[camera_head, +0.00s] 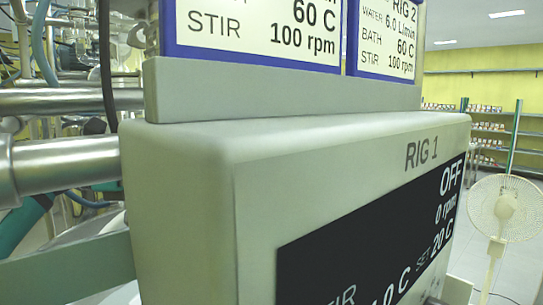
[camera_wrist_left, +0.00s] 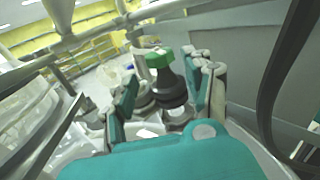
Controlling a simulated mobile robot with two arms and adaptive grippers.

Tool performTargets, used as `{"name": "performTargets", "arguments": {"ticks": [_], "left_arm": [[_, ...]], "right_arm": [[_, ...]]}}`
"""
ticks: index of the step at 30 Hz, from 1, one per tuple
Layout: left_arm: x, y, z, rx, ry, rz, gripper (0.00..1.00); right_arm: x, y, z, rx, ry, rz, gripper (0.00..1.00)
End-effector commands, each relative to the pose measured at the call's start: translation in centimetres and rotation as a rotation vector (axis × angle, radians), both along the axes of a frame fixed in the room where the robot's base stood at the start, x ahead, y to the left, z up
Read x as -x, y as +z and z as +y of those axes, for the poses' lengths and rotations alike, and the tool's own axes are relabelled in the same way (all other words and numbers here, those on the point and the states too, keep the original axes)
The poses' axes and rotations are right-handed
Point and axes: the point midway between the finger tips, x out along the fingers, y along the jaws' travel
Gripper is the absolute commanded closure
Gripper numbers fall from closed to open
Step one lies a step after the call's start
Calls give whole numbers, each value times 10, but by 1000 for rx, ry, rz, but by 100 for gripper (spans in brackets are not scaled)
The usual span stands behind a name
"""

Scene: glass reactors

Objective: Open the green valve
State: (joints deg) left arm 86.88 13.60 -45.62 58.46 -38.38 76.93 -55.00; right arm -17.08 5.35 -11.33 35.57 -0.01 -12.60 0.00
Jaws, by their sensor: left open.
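The green valve (camera_wrist_left: 158,57) shows in the left wrist view as a small green cap or handle on a dark, flared body (camera_wrist_left: 170,90). My left gripper (camera_wrist_left: 162,76) is open, with one teal-and-grey finger on each side of the valve. The valve stands between the fingers or just beyond them; I cannot tell whether either finger touches it. I do not make out the green valve or either gripper in the head view, where a large control box fills the middle. My right gripper is in neither view.
The grey RIG 1 control box (camera_head: 190,200) is very close in the head view, its dark display reading OFF. Metal pipes (camera_head: 65,165) and hoses crowd the left. A white fan (camera_head: 503,207) stands at the right. A pale rail (camera_wrist_left: 65,40) runs near the gripper.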

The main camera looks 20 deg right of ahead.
Motion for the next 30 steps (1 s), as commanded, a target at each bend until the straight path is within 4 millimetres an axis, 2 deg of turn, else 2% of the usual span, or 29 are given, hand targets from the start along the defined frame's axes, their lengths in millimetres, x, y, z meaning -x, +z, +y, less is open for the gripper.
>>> {"name": "performTargets", "arguments": {"ticks": [1, 6, 12, 18, 24, 30], "left_arm": [[5, 4, -13, -2, -6, 0, 48], [17, 5, -48, -3, -4, 1, 48], [30, 6, -89, -1, -3, 2, 48], [40, 4, -119, 0, -1, 3, 48], [44, 2, -131, 0, 1, 2, 48], [44, 0, -133, 0, 1, 2, 48]], "right_arm": [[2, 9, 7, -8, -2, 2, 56], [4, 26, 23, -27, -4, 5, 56], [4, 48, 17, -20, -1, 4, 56], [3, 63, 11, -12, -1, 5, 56], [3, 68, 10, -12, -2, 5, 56], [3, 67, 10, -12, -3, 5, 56]]}}
